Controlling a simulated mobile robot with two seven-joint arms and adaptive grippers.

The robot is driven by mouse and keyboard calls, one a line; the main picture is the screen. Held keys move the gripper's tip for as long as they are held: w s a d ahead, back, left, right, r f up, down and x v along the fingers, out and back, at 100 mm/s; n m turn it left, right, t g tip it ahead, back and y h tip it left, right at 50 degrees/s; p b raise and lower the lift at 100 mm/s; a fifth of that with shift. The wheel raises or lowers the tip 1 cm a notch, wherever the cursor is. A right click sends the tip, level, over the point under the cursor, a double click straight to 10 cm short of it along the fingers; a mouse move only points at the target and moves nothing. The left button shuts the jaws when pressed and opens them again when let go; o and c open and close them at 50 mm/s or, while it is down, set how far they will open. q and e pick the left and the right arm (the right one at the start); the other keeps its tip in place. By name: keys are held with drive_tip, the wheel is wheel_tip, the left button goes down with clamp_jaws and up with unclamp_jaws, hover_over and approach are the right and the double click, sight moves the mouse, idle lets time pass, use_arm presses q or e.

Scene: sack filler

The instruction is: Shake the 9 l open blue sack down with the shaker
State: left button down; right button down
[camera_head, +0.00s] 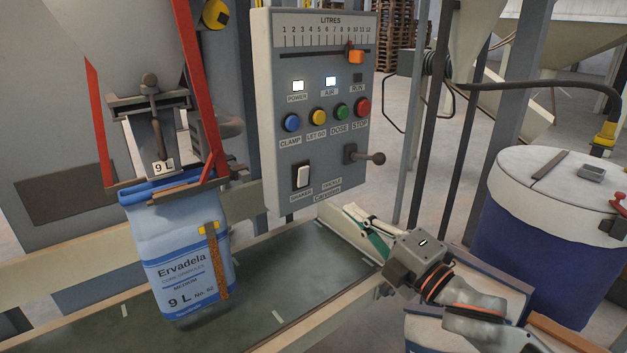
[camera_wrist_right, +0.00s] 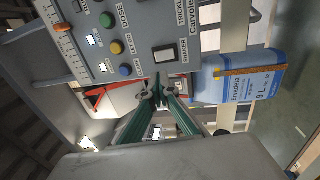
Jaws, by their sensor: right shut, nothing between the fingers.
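The blue sack (camera_head: 183,255), marked Ervadela and 9 L, hangs slightly tilted with its top around the filler spout (camera_head: 158,140), above the dark conveyor. It also shows in the right wrist view (camera_wrist_right: 238,78). The white SHAKER rocker switch (camera_head: 302,177) is low on the grey control panel; it shows in the right wrist view too (camera_wrist_right: 164,53). I cannot tell which way it is set. My right gripper (camera_head: 371,222) is shut and empty, in front of the panel's lower right in the head view. Its green fingers meet just below the switch in the wrist view (camera_wrist_right: 158,84). My left gripper is not in view.
The panel (camera_head: 320,100) has coloured buttons, lit POWER and AIR lamps, a dark RUN lamp, an orange litre slider (camera_head: 355,56) and a protruding lever (camera_head: 368,157). A blue drum (camera_head: 530,230) stands at right. The dark conveyor (camera_head: 310,270) lies below, bare beside the sack.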

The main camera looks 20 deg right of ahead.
sight(305, 171)
drive_tip(key=x, duration=1.3)
drive_tip(key=shift+w+p, duration=0.1)
drive_tip(key=shift+p, duration=0.2)
drive_tip(key=shift+w+a, duration=0.1)
drive_tip(key=shift+r, duration=0.1)
drive_tip(key=shift+w+a+r+p, duration=0.1)
drive_tip(key=shift+w+r+p, duration=0.3)
drive_tip(key=shift+p, duration=0.35)
drive_tip(key=shift+s+f, duration=0.15)
